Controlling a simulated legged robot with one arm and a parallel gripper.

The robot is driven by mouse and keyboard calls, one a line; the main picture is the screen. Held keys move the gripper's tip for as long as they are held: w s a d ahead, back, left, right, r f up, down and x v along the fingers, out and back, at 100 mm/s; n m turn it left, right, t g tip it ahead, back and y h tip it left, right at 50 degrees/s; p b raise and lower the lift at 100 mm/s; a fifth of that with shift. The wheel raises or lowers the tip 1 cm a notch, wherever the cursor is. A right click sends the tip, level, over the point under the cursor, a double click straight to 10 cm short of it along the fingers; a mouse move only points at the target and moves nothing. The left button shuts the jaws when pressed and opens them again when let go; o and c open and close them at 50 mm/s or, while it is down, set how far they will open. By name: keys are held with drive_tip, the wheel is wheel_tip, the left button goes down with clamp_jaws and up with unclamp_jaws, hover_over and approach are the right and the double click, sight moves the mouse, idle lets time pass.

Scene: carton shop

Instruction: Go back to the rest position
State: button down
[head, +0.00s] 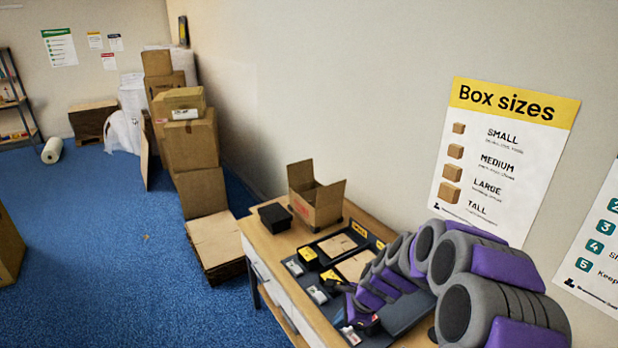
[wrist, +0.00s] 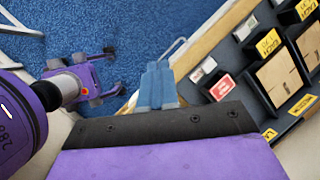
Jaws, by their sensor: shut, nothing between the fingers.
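My gripper (wrist: 158,80) shows in the wrist view with its two blue-grey fingers together and nothing between them. It points out past the table's edge, with blue floor beyond the tips. In the head view my grey and purple arm reaches in from the lower right over the front right part of the wooden table (head: 262,243). The fingertips are hard to make out there among the dark parts.
An open carton (head: 316,203) and a black bin (head: 275,217) stand on the table's far end. A dark organiser (wrist: 262,85) with cardboard pieces and yellow labels lies close by. Stacked cartons (head: 192,140) line the wall. Blue floor (head: 100,240) is open to the left.

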drive_tip(key=s+a+r+n+g, duration=0.1)
drive_tip(key=s+r+n, duration=0.45)
drive_tip(key=s, duration=0.25)
drive_tip(key=s+d+r+n+g+h+b, duration=0.1)
drive_tip(key=s+n, duration=0.5)
drive_tip(key=s, duration=0.8)
drive_tip(key=s+d+r+n+g+h+b, duration=0.1)
drive_tip(key=s+d+r+n, duration=0.4)
drive_tip(key=s, duration=1)
drive_tip(key=n+h+b, duration=0.1)
drive_tip(key=h, duration=0.1)
drive_tip(key=shift+s+d+r+g+h+b, duration=0.15)
drive_tip(key=shift+d+r+g+h+b, duration=0.15)
drive_tip(key=shift+d+r, duration=0.05)
drive_tip(key=shift+n, duration=0.25)
